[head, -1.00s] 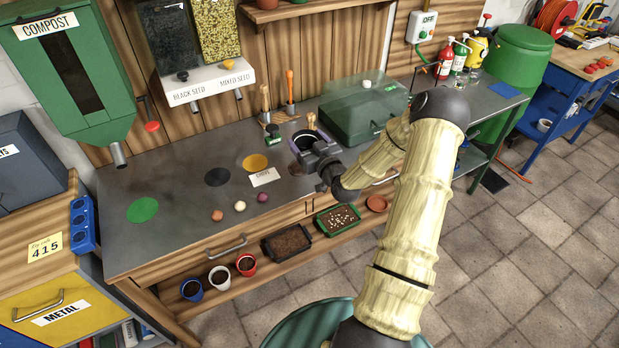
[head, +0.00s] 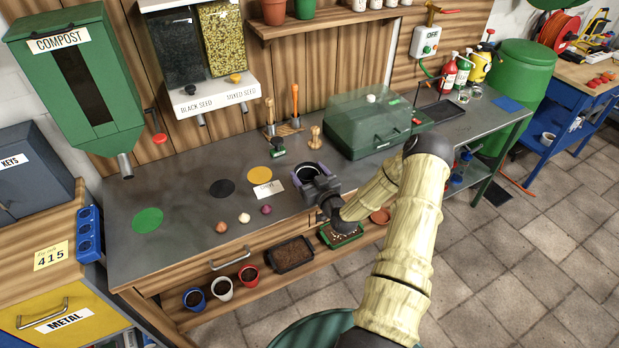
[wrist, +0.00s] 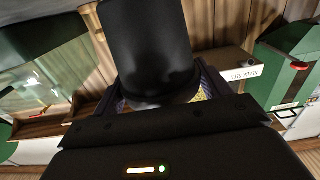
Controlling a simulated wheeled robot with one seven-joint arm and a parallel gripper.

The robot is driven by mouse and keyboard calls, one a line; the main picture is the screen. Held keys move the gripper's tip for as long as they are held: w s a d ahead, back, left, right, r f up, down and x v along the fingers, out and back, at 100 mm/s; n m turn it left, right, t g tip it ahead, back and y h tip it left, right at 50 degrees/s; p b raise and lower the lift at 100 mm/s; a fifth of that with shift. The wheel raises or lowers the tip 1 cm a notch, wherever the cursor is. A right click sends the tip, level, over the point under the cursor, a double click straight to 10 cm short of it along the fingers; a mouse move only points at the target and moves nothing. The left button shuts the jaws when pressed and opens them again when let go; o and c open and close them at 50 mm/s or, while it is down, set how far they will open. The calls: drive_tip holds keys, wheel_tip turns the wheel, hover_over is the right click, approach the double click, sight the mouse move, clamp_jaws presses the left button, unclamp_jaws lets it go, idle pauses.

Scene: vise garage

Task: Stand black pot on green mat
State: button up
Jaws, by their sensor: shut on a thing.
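The black pot (wrist: 150,50) fills the upper middle of the wrist view, between the fingers of my gripper. In the head view my gripper (head: 316,182) is shut on the black pot (head: 304,172), near the front edge of the metal bench. Part of the pot is hidden by the gripper, and I cannot tell its exact height over the bench. The green mat (head: 148,220) is a flat round disc at the left of the bench top, bare, well to the left of my gripper.
A black disc (head: 222,188) and a yellow disc (head: 259,174) lie between pot and green mat. Several small bulbs (head: 244,218) lie near the front edge. The compost dispenser (head: 70,85) hangs over the bench's left end. A green-lidded box (head: 370,125) stands right.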

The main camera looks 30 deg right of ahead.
drive_tip(key=shift+f, duration=1.15)
drive_tip(key=shift+f, duration=0.1)
drive_tip(key=shift+f, duration=0.1)
drive_tip(key=o, duration=1)
